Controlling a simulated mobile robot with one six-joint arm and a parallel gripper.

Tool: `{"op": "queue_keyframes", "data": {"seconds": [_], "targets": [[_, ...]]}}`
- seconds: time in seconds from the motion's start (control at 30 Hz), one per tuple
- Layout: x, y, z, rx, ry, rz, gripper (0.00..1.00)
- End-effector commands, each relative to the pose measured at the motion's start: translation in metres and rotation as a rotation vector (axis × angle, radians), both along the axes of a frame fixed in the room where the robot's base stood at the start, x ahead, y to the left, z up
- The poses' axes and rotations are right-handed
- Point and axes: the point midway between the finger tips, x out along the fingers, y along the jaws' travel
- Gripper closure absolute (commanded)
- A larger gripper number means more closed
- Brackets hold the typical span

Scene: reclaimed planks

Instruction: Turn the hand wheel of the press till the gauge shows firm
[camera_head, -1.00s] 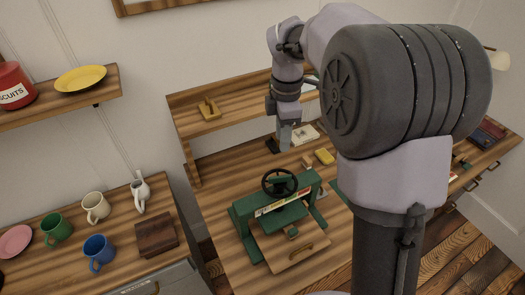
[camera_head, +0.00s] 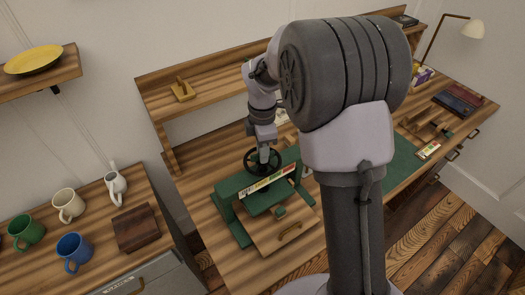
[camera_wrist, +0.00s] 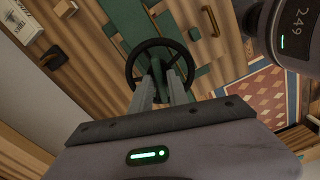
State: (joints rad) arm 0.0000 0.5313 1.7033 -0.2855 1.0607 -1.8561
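The green press (camera_head: 236,211) stands on the wooden bench, with its black hand wheel (camera_head: 247,163) on top. The pale gauge strip (camera_head: 268,181) with coloured parts is on its front; its reading is too small to tell. My gripper (camera_head: 263,152) points down at the wheel from above. In the wrist view, the wheel's rim (camera_wrist: 133,50) surrounds the fingertips of my gripper (camera_wrist: 163,72).
A wooden board with a handle (camera_head: 289,233) lies at the press's front. A raised shelf (camera_head: 215,84) runs along the bench's back. A side counter at left holds mugs, a white jug (camera_head: 116,187) and a dark wooden block (camera_head: 136,228). A green mat (camera_head: 402,163) lies right.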

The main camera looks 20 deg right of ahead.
Motion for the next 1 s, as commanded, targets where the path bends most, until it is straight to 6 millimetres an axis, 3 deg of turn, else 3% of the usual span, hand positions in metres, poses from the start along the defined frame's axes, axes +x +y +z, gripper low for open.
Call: {"op": "queue_keyframes", "data": {"seconds": [0.1, 0.57, 1.0], "targets": [[0.0, 0.0, 0.0002, 0.0, 0.0, 0.0, 1.0], [-0.0002, 0.0001, 0.0014, 0.0, 0.001, -0.059, 1.0], [-0.0001, 0.0002, 0.0021, 0.001, 0.001, -0.419, 1.0]]}}
